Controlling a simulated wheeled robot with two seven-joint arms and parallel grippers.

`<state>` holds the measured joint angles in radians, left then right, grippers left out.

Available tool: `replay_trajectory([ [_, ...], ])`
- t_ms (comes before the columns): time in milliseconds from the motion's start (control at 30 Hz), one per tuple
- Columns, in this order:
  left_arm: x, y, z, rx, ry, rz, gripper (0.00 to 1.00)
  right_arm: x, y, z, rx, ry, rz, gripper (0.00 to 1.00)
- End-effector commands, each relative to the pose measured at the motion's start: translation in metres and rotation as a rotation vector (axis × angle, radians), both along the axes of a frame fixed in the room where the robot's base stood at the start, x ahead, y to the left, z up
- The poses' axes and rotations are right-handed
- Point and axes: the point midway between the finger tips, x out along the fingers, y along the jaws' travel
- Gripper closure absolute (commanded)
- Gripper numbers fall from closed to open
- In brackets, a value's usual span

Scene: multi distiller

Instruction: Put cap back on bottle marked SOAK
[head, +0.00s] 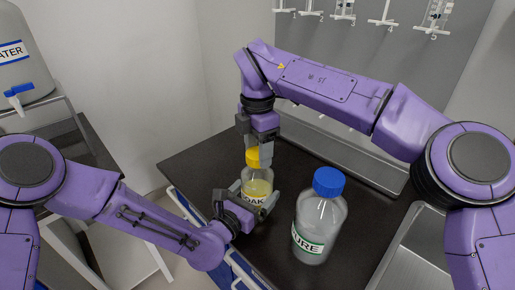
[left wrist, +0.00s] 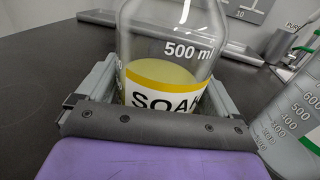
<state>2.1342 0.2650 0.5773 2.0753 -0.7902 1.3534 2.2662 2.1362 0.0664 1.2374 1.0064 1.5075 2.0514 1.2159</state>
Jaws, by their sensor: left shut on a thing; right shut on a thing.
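The SOAK bottle (head: 257,188) is clear glass with yellowish liquid and a yellow-edged label, standing upright on the dark counter. My left gripper (head: 246,204) is shut around its lower body; the left wrist view shows the bottle (left wrist: 170,75) between the two fingers. The yellow cap (head: 253,157) is at the top of the bottle's neck in the head view. My right gripper (head: 260,146) points down from above and is shut on the cap. Whether the cap is seated on the neck or just above it cannot be told. The left wrist view does not show the cap.
A larger clear bottle with a blue cap (head: 328,182) and a green-edged label stands just right of the SOAK bottle. A sink (head: 412,250) is at the right. A water container (head: 22,55) stands on a shelf at the left.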

Motion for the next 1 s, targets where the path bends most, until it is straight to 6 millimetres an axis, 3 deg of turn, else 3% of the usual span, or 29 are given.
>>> replay_trajectory([
  [500, -0.0003, -0.0001, -0.0003, 0.001, 0.001, 0.000, 0.91, -0.0041, 0.0021, -0.0035, -0.007, 0.005, -1.580, 0.73],
  [600, -0.0003, -0.0001, 0.0001, 0.001, 0.001, -0.001, 0.91, -0.0047, 0.0027, -0.0017, -0.007, -0.002, -1.689, 0.73],
  [733, -0.0002, -0.0002, 0.0000, 0.001, 0.001, -0.001, 0.91, -0.0051, 0.0028, -0.0017, -0.009, -0.005, -1.683, 0.73],
  [767, -0.0002, -0.0002, 0.0000, 0.001, -0.001, -0.001, 0.91, -0.0051, 0.0029, -0.0018, -0.009, -0.005, -1.682, 0.35],
  [800, -0.0002, -0.0002, 0.0000, 0.000, 0.000, -0.001, 0.91, -0.0052, 0.0030, -0.0019, -0.010, -0.005, -1.681, 0.22],
  [1000, -0.0001, -0.0001, 0.0000, 0.000, 0.000, 0.000, 0.91, -0.0049, 0.0027, -0.0019, -0.009, -0.006, -1.681, 0.19],
])
